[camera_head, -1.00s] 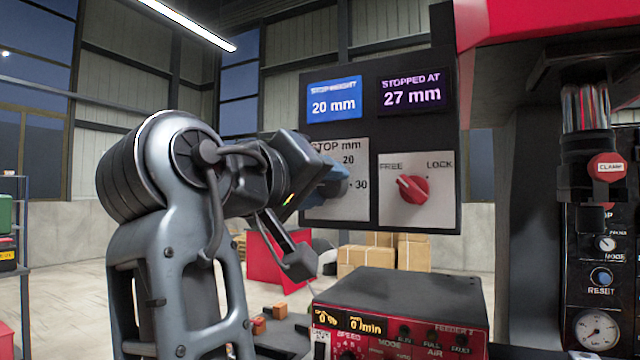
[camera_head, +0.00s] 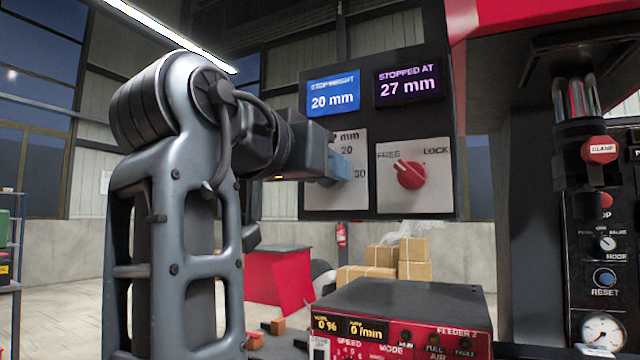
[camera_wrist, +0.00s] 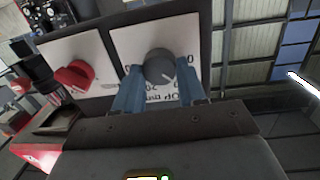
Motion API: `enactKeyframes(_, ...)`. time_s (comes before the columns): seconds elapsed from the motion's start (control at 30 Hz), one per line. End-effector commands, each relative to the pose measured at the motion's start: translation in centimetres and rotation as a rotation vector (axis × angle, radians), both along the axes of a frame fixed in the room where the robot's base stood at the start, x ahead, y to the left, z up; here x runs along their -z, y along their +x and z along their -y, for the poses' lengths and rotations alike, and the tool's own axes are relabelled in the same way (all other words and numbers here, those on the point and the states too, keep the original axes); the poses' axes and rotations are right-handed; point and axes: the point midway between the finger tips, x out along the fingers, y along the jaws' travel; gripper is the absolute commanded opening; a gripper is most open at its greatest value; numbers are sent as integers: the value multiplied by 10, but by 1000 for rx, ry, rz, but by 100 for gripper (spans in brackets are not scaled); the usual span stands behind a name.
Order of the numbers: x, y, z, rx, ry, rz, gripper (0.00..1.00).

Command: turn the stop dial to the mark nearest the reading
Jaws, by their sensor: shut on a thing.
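The stop dial is a round grey knob (camera_wrist: 158,66) on a pale plate (camera_head: 350,200), seen in the wrist view between the blue fingers of my gripper (camera_wrist: 160,80). My gripper (camera_head: 340,165) is shut on the dial. A blue display (camera_head: 333,94) reads "STOP HEIGHT 20 mm". A purple-lettered display (camera_head: 408,85) reads "STOPPED AT 27 mm".
A red knob (camera_head: 409,175) between "FREE" and "LOCK" sits right of the dial, its pointer toward FREE; it also shows in the wrist view (camera_wrist: 74,76). A feeder box (camera_head: 400,315) stands below the panel. A red-topped machine with a CLAMP button (camera_head: 601,150) is at the right.

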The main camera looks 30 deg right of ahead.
Motion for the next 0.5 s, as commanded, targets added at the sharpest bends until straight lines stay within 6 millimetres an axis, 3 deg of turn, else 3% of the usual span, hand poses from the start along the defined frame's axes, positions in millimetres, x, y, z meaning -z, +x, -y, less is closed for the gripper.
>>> enactKeyframes(0.5, 2, -2, 1, -2, 288, 397, 10)
